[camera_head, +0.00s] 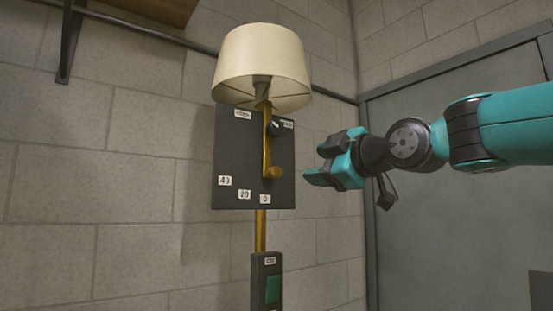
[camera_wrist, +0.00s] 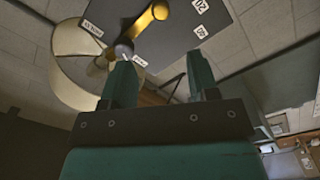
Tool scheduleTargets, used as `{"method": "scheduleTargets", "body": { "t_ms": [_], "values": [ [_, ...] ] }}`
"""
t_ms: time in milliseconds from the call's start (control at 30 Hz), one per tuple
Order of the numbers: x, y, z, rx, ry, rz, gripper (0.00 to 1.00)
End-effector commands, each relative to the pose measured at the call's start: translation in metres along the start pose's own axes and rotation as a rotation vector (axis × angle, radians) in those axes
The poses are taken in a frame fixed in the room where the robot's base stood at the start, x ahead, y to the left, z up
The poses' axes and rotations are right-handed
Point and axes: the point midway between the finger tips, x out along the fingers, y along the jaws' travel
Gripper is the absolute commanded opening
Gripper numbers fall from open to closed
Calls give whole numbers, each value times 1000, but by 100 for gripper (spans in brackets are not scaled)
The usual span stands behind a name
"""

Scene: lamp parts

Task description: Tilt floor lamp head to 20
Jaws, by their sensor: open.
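The floor lamp has a cream shade (camera_head: 262,62) above a dark plate (camera_head: 235,150) marked 40, 20 and 0. A brass lever (camera_head: 267,150) hangs nearly straight down in front of the plate. Its rounded lower end is above and slightly right of the 0 label (camera_head: 265,199). My gripper (camera_head: 320,162) is open and empty to the right of the plate, apart from the lever. In the wrist view, the lever (camera_wrist: 145,24), shade (camera_wrist: 78,75) and 20 label (camera_wrist: 201,6) show beyond the open fingers of my gripper (camera_wrist: 160,78).
A brass pole (camera_head: 260,232) runs below the plate to a dark box with a green button (camera_head: 273,289). A rail with a bracket (camera_head: 68,45) crosses the block wall behind. A grey door (camera_head: 450,230) is at the right.

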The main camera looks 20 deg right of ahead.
Motion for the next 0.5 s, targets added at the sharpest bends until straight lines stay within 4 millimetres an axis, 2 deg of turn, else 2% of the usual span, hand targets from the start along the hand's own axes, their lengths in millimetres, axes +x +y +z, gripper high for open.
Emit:
{"method": "scheduleTargets", "body": {
  "t_ms": [33,200,500],
  "values": [
    [5,5,-5,1,-1,-6,55],
    [48,2,-2,2,-1,-7,55],
    [114,2,-2,2,-2,-5,55]
  ]
}}
